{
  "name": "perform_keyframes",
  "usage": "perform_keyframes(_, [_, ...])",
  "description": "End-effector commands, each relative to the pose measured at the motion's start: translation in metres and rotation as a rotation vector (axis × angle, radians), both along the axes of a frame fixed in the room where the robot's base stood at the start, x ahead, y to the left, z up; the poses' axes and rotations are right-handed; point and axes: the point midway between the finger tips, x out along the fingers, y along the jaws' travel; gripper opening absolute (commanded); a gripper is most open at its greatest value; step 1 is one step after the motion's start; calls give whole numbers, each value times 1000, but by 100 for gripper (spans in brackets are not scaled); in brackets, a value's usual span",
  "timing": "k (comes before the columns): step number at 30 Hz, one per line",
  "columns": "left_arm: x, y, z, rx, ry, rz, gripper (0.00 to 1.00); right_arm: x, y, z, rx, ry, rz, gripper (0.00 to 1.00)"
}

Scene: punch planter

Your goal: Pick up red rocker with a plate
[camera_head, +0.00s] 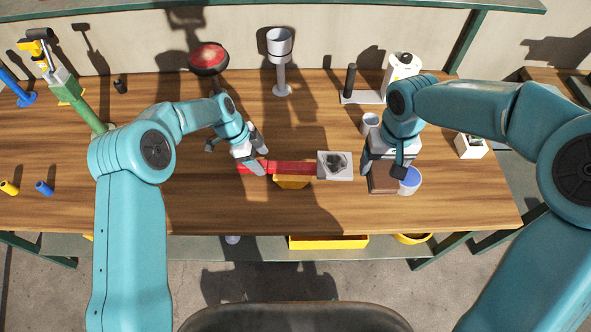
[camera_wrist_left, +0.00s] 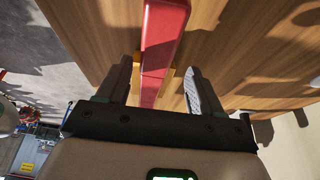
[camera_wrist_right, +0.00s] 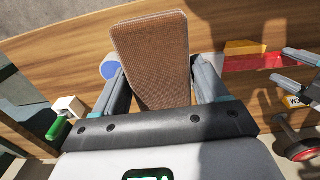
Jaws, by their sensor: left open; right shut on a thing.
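The red rocker (camera_head: 292,168) is a long red bar lying across an orange-yellow support (camera_head: 291,182) on the wooden table. A pale square plate (camera_head: 325,174) with a dark grey centre sits at its right end. My left gripper (camera_head: 258,158) is open at the bar's left end. In the left wrist view the red bar (camera_wrist_left: 163,40) runs between the open fingers (camera_wrist_left: 158,88), with gaps on both sides. My right gripper (camera_head: 383,169) is shut on a brown textured block (camera_wrist_right: 155,50), right of the plate. In the right wrist view the rocker (camera_wrist_right: 255,62) shows at right.
A blue-topped cup (camera_head: 409,181) stands close beside the brown block. A grey cup (camera_head: 370,123) and a white stand (camera_head: 364,97) are behind it. A grey pedestal (camera_head: 281,75) and a red round-topped thing (camera_head: 208,58) stand at the back.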

Motion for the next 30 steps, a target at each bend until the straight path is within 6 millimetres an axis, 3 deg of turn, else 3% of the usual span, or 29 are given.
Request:
perform_keyframes(12, [-6,-18,-50,0,0,1,66,0,0,0,0,0,0,49])
perform_keyframes(20, [-6,-19,-54,-1,-1,2,66,0,0,0,0,0,0,49])
perform_keyframes(21, [-6,-19,-54,-1,-1,2,63,0,0,0,0,0,0,49])
perform_keyframes(27, [-6,-19,-54,-1,0,2,0,0,0,0,0,0,0,49])
perform_keyframes(30, [-5,-19,-52,-2,-3,3,0,0,0,0,0,0,0,49])
